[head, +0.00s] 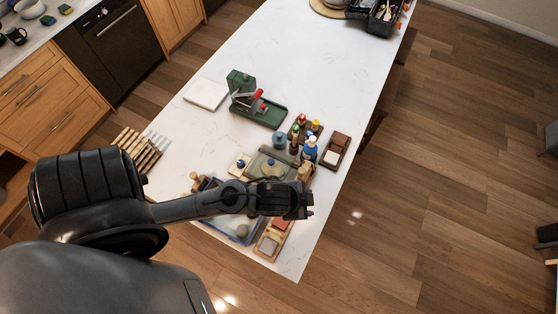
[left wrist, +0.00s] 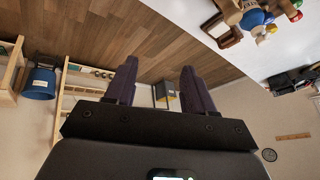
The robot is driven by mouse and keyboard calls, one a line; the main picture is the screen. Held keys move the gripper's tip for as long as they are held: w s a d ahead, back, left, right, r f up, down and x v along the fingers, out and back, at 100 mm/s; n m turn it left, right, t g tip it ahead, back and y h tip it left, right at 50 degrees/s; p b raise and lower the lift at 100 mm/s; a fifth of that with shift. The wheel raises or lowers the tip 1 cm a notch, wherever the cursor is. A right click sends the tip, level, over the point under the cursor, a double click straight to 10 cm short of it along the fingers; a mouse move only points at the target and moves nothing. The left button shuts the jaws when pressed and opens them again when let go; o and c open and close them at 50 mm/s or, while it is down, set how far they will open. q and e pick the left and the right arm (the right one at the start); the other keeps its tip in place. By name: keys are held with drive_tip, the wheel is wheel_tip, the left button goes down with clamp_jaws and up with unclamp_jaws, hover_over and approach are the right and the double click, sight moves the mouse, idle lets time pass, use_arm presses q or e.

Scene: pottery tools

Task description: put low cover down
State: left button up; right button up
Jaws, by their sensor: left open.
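A low, greyish see-through cover (head: 288,160) with a blue knob lies on the white counter (head: 330,60), among the tools near its front end. My left arm crosses in front of its near side, so its lower edge is hidden. My left gripper (head: 303,200) is over the counter's right edge area, to the right of and below the cover in the head view. In the left wrist view the two fingers of the gripper (left wrist: 158,88) are apart with nothing between them. I cannot tell its height above the counter. My right gripper is not in view.
A blue-rimmed bin (head: 222,228) sits partly under my arm. Bottles (head: 310,148), a wooden box (head: 336,150), a green press (head: 258,108), a white slab (head: 206,93) and wooden-handled tools (head: 142,150) stand around. The counter's middle is clear.

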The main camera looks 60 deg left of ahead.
use_arm(q)
drive_tip(key=s+a+n+g, duration=0.2)
drive_tip(key=s+a+n, duration=0.1)
drive_tip(key=s, duration=0.4)
drive_tip(key=shift+n, duration=0.5)
drive_tip(key=shift+w+f, duration=0.1)
idle(0.4)
